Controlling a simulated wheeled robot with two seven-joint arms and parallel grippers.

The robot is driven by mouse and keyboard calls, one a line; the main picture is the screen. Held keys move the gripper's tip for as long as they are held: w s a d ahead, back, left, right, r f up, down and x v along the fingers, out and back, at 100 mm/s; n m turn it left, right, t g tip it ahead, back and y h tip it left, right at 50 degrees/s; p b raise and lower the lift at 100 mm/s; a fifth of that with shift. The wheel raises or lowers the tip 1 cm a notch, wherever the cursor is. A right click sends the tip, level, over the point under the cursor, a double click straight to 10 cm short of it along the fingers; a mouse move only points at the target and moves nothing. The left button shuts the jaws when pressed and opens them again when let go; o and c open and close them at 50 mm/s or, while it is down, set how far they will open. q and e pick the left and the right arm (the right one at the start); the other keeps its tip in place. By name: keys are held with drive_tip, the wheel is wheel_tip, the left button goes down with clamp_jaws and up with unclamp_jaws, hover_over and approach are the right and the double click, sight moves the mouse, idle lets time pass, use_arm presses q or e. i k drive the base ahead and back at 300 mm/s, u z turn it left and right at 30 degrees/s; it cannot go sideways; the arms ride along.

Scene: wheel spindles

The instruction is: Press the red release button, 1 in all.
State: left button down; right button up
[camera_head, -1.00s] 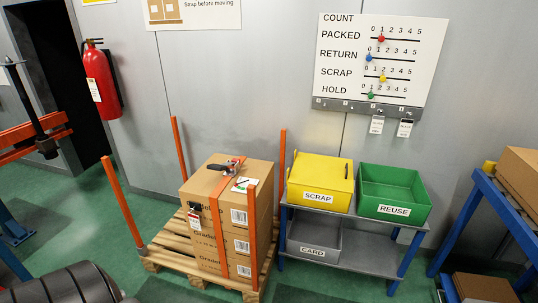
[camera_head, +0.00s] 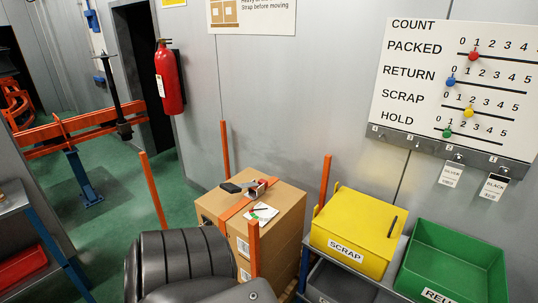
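I see no red release button in this view. A black upright spindle (camera_head: 117,92) stands on an orange frame (camera_head: 80,125) with blue legs at the left, beside a dark doorway. Neither of my grippers shows. Dark grey ribbed links of my own arm fill the bottom middle and hide the floor there and part of the box stack.
A strapped carton (camera_head: 275,213) stands between orange posts, with a strap tool (camera_head: 247,186) on top. A yellow SCRAP bin (camera_head: 357,232) and green REUSE bin (camera_head: 455,265) are at right. A red extinguisher (camera_head: 169,80) and count board (camera_head: 455,85) hang on the wall. Green floor shows at left.

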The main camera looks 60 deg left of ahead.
sight(260, 182)
drive_tip(key=u, duration=0.55)
drive_tip(key=i, duration=0.8)
drive_tip(key=u, duration=1.1)
drive_tip(key=i, duration=0.3)
drive_tip(key=u, duration=0.25)
